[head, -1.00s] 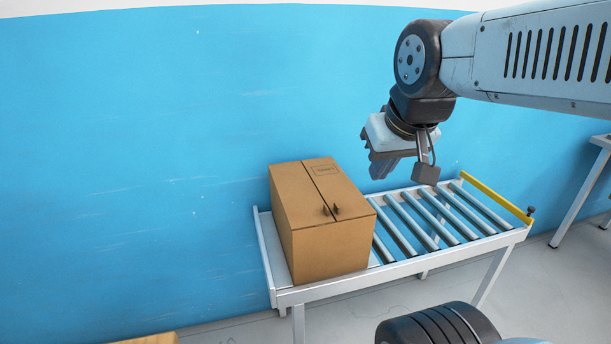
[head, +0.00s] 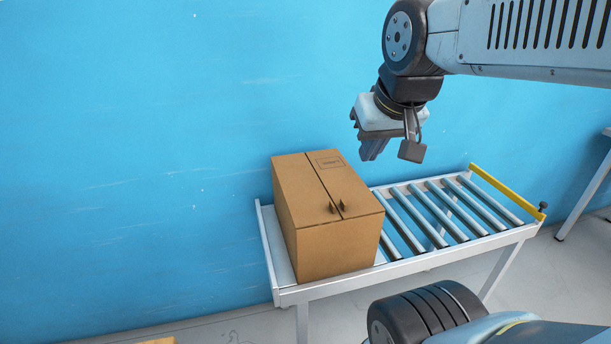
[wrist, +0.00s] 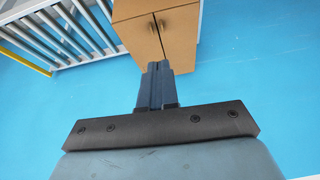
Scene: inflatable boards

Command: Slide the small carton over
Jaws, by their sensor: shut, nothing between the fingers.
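A brown cardboard carton (head: 338,248) stands upright on the left end of a roller table (head: 460,252). Its top flaps meet at a dark seam, with two small dark tabs near the front edge. My gripper (head: 372,152) hangs above the table, beyond the carton's upper right side, apart from it in the head view. In the wrist view my gripper (wrist: 158,66) has its fingers together and empty, and the carton (wrist: 187,30) lies just past the tips. I cannot tell the exact gap there. The carton's underside is hidden.
The rollers (head: 445,210) right of the carton are bare. A yellow bar (head: 507,192) closes the table's right end. A blue wall (head: 130,160) runs close behind the table. Another table leg (head: 585,200) shows at the far right.

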